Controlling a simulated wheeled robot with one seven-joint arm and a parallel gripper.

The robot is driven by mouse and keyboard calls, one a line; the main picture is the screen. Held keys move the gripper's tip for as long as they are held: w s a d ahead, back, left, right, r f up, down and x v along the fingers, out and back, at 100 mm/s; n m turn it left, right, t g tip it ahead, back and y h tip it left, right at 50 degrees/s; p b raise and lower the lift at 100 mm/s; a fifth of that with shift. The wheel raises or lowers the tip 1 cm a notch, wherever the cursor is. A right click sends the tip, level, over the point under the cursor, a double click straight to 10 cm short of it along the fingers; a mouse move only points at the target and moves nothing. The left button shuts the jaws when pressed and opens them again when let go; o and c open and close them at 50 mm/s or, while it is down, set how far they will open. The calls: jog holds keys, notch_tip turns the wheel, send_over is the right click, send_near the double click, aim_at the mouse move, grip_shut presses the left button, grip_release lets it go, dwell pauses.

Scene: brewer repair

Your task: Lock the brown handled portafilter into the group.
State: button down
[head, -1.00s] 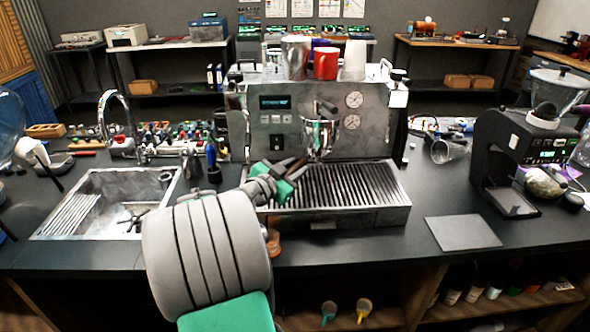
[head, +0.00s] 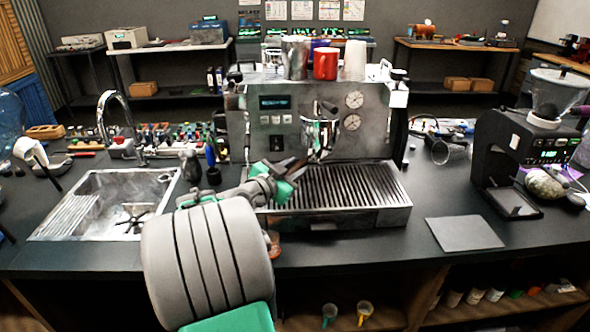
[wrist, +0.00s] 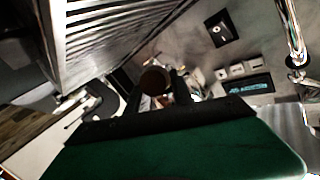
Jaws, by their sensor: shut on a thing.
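The espresso machine (head: 290,110) stands in the middle of the counter. Its group (head: 320,128) is a shiny metal part at the centre of the front face, above the drip grate. My gripper (head: 298,165) is just in front of and below the group, over the left of the grate. It is shut on the brown handle (wrist: 154,80), whose round end shows between the dark fingers in the wrist view. The portafilter's basket is hard to make out against the group, so I cannot tell whether it is seated or how far it is turned.
The slatted drip tray (head: 350,190) lies below my gripper. A sink (head: 95,195) with a tap is at left. A grinder (head: 520,150) and a dark flat mat (head: 464,233) are at right. Cups, one a red mug (head: 326,64), stand on the machine's top.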

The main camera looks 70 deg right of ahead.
jog(key=shift+r+b, duration=0.9)
jog(key=shift+b, duration=0.1)
dwell(1.3)
jog(key=shift+b, duration=0.55)
jog(key=shift+r, duration=0.4)
dwell(0.8)
jog(key=shift+b, duration=0.75)
jog(key=shift+r, duration=0.35)
dwell(0.5)
jog(key=shift+b, duration=0.75)
jog(key=shift+s, duration=0.1)
